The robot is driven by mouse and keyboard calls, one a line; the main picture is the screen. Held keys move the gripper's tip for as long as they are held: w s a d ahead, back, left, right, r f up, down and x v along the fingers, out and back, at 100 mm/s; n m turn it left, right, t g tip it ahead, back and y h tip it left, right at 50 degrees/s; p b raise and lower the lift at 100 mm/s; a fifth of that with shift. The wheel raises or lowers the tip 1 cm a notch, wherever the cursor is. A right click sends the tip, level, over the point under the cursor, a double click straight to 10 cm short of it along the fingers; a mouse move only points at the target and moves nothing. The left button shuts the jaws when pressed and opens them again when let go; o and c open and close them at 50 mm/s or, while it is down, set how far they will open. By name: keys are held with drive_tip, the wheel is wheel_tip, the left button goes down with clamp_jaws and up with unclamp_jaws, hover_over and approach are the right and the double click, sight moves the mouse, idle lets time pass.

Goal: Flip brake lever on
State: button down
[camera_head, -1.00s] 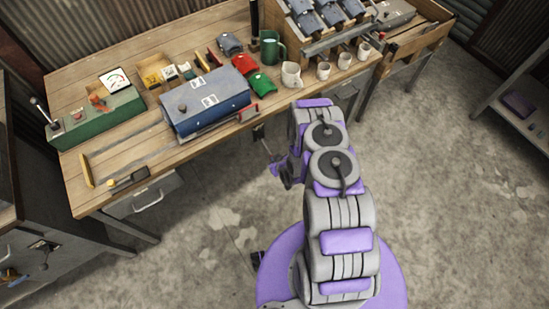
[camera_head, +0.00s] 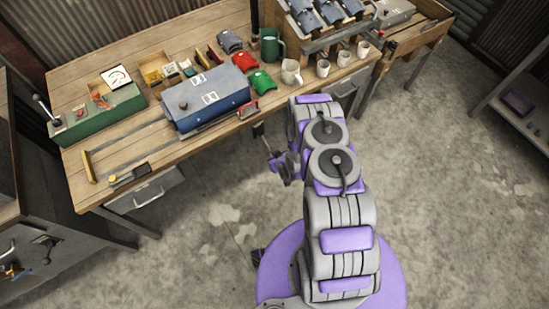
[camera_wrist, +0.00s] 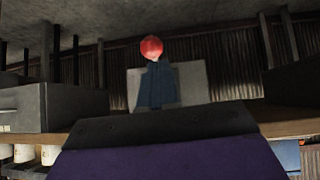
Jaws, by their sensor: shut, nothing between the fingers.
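A red ball knob (camera_wrist: 151,47), which looks like the lever's end, shows in the wrist view in front of a grey plate (camera_wrist: 189,82). The lever's shaft is hidden. My gripper (camera_wrist: 153,64) is shut, its blue-grey fingers pointing at the knob with their tips close below it in the picture. I cannot tell whether they touch. In the head view my gripper (camera_head: 267,149) is low in front of the bench edge, left of my arm, near a small black part (camera_head: 258,130) under that edge. The red knob cannot be made out there.
The wooden bench (camera_head: 120,155) holds a blue box (camera_head: 205,98), a green box (camera_head: 105,113) with a small lever (camera_head: 40,104), and several mugs. A drawer (camera_head: 145,190) hangs below its left part. The wrist view appears upside down. Concrete floor in front is clear.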

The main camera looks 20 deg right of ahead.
drive_tip(key=s+f+p+v, duration=0.1)
drive_tip(key=v, duration=1)
drive_tip(key=shift+d, duration=0.2)
drive_tip(key=shift+s+f, duration=0.1)
drive_tip(key=w+d+r+g+h, duration=0.1)
drive_tip(key=w+d+r+g, duration=0.1)
drive_tip(key=r, duration=0.7)
drive_tip(key=w+d+r+g+h, duration=0.1)
drive_tip(key=w+d+r+g, duration=0.15)
drive_tip(key=r, duration=0.75)
drive_tip(key=s+r+m+g+b, duration=0.1)
drive_tip(key=s+r, duration=0.4)
drive_tip(key=r, duration=0.4)
drive_tip(key=s+a+r+m+g, duration=0.1)
drive_tip(key=s+a+r+g, duration=0.1)
drive_tip(key=s+r, duration=0.8)
drive_tip(key=s+a+r+m+g+b, duration=0.1)
drive_tip(key=s+a+r+g, duration=0.2)
drive_tip(key=s+r, duration=0.7)
drive_tip(key=s+a, duration=0.2)
drive_tip(key=s, duration=0.7)
drive_tip(key=shift+r, duration=0.4)
